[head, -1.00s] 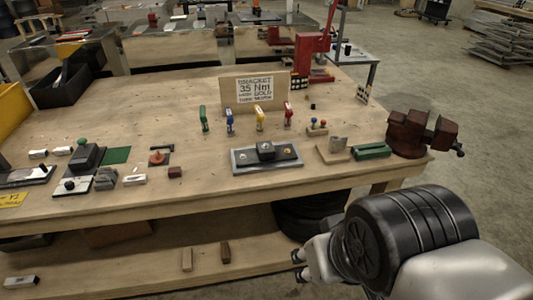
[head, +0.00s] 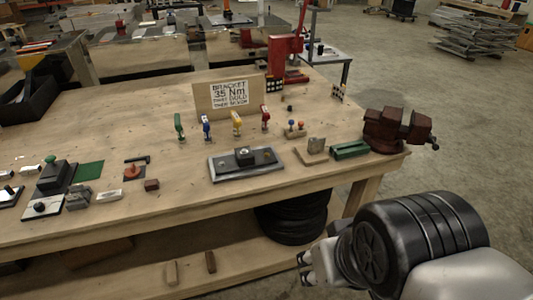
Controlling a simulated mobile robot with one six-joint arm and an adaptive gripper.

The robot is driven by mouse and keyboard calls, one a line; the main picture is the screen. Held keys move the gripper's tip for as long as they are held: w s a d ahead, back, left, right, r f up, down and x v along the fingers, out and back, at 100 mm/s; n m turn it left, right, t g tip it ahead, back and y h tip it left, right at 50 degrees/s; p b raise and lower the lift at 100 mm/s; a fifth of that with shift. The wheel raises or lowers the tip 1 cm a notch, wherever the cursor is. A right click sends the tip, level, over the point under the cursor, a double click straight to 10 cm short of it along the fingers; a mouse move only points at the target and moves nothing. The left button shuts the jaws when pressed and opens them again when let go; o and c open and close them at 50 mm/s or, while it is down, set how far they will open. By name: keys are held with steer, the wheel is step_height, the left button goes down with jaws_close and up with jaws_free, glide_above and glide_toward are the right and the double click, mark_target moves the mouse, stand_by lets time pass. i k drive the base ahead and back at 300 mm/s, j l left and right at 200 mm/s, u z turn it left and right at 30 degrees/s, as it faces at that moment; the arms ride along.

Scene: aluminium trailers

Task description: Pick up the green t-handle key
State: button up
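The green t-handle key (head: 179,126) stands upright on the wooden workbench (head: 330,185), at the left end of a row of coloured keys in front of a sign board. A blue key (head: 206,127), a yellow key (head: 237,122) and a red key (head: 265,117) stand to its right. My gripper (head: 303,268) is at the lower right, in front of the bench and below its top, well away from the green key. Its fingertips look apart with nothing between them.
A sign board (head: 227,94) stands right behind the keys. A dark metal plate with a block (head: 243,163) lies in front of them. A red vise (head: 398,128) is on the bench's right corner. Black tyres (head: 293,220) sit beneath the bench.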

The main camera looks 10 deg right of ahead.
mark_target(178, 122)
steer(key=i+j+u, duration=0.1)
steer(key=i+j, duration=0.65)
steer(key=i, duration=0.25)
steer(key=i+j+u, duration=0.15)
steer(key=i+j, duration=0.25)
steer(key=i, duration=0.1)
